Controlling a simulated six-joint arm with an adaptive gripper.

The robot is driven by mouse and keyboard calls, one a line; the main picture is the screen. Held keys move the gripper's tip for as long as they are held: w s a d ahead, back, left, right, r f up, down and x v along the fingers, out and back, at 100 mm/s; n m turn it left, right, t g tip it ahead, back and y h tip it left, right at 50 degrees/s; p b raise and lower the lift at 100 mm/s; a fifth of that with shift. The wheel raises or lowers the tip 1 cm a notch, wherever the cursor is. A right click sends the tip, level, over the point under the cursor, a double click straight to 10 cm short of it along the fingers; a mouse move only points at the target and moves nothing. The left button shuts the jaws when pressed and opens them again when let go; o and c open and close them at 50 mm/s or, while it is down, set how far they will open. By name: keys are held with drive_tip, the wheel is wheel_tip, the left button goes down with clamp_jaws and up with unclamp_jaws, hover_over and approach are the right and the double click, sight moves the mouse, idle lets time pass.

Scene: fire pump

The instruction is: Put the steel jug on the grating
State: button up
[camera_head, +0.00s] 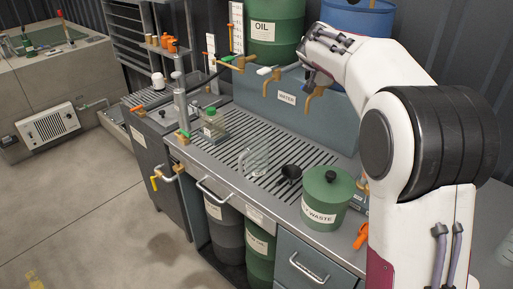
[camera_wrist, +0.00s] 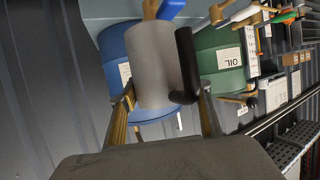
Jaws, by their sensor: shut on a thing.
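The steel jug (camera_wrist: 153,62) is a pale grey cylinder with a thick black handle (camera_wrist: 187,65) on its right side in the wrist view. My gripper (camera_wrist: 158,97) is shut on the jug, with one finger on each side of its lower part. A brass tap with a blue lever (camera_wrist: 170,8) shows just beyond the jug's upper end. In the head view I cannot make out the jug; my arm covers that area. The grating (camera_head: 238,139) is the slatted top of the steel bench, below and left of my arm.
On the grating stand a clear glass jug (camera_head: 256,158), a black funnel (camera_head: 291,172), a green waste can (camera_head: 327,196) and a clear container with a green cap (camera_head: 211,122). The blue-grey water tank (camera_head: 265,96) with brass taps stands behind. The grating's middle left has free room.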

drive_tip(key=w+a+f, duration=0.1)
drive_tip(key=w+a, duration=0.2)
drive_tip(key=a, duration=0.6)
drive_tip(key=w+a+f, duration=0.2)
drive_tip(key=w+a, duration=0.1)
drive_tip(key=a, duration=0.5)
drive_tip(key=w+a+f, duration=0.1)
drive_tip(key=a+f, duration=0.5)
drive_tip(key=f, duration=0.4)
drive_tip(key=a+f, duration=0.6)
drive_tip(key=f, duration=0.4)
drive_tip(key=shift+w, duration=0.35)
drive_tip(key=shift+f, duration=0.1)
wheel_tip(320, 180, down, 6)
drive_tip(key=shift+f, duration=0.2)
drive_tip(key=shift+f, duration=1.75)
drive_tip(key=shift+f, duration=0.15)
